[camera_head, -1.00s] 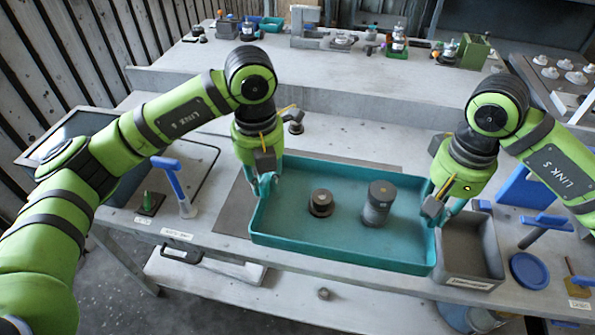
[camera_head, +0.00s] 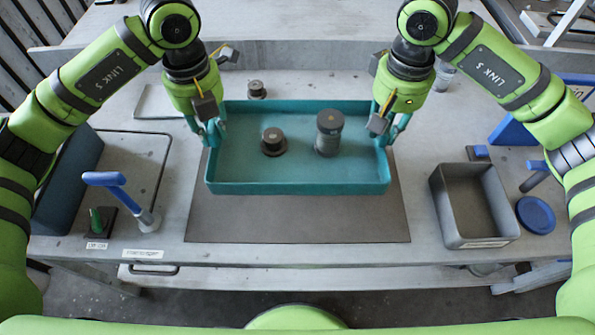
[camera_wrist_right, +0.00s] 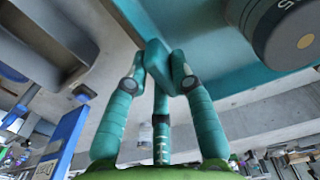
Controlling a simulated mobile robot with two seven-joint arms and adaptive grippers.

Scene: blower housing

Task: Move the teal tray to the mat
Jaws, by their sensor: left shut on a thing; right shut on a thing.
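The teal tray (camera_head: 300,187) is in the middle of the head view, over the back part of the dark grey mat (camera_head: 300,222); I cannot tell whether it touches the mat. A small dark flanged part (camera_head: 273,142) and a taller grey cylinder (camera_head: 328,135) stand upright in it. My left gripper (camera_head: 212,132) is shut on the tray's left wall. My right gripper (camera_head: 388,130) is shut on its right wall. In the right wrist view, the right fingers (camera_wrist_right: 165,70) close on the tray wall (camera_wrist_right: 235,80).
A grey bin (camera_head: 472,205) and a blue round lid (camera_head: 536,214) lie right of the mat. A blue-handled tool (camera_head: 125,195) and a small green item (camera_head: 97,222) stand to the left. A small dark part (camera_head: 257,89) stands behind the tray. The mat's front strip is bare.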

